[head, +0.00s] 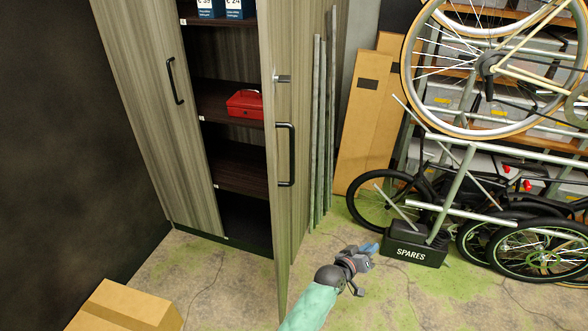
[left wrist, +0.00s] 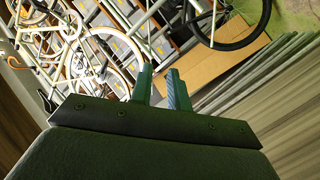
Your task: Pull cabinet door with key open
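A tall wood-grain cabinet (head: 205,228) stands at the left. Its right door (head: 291,210) is swung open toward me, with a black bar handle (head: 286,155) on it. A small metal key (head: 283,78) sticks out of the lock above that handle. The left door (head: 150,100) is closed. My left gripper (head: 368,249) is low, to the right of the open door and apart from it. Its fingers (left wrist: 162,88) show a small gap with nothing between them in the left wrist view. My right gripper is not in view.
A red box (head: 245,104) lies on a cabinet shelf. Metal tubes (head: 323,130) and cardboard (head: 362,130) lean beside the door. Bikes and a black SPARES base (head: 412,250) stand to the right. A cardboard box (head: 125,305) is at the bottom left. Floor before the cabinet is clear.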

